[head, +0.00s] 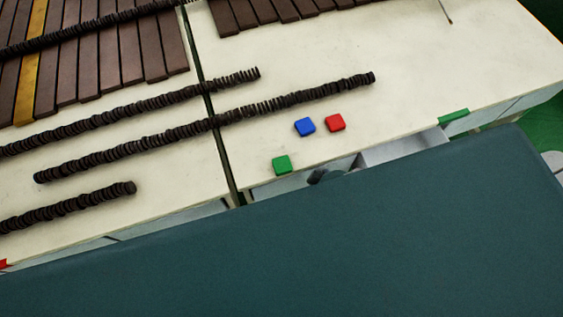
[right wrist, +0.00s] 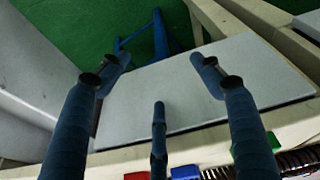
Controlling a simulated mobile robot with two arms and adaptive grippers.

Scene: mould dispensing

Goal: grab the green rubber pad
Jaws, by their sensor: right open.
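The green rubber pad (head: 282,164) lies flat near the front edge of the white table in the head view, left of and nearer than the blue pad (head: 305,126) and red pad (head: 335,122). In the right wrist view the green pad (right wrist: 274,141) shows at lower right, partly hidden behind a finger. My right gripper (right wrist: 158,78) is open and empty, its dark blue fingers spread apart, not touching the pad. In the head view only a small dark tip, seemingly of this gripper, shows by the table edge. My left gripper is not in view.
Long rows of dark discs (head: 205,126) lie behind and left of the pads. Brown bars (head: 120,55) lie farther back. A dark gap (head: 222,145) divides the tables. The table right of the red pad (head: 430,80) is clear. A green piece (head: 453,117) sits at the front edge.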

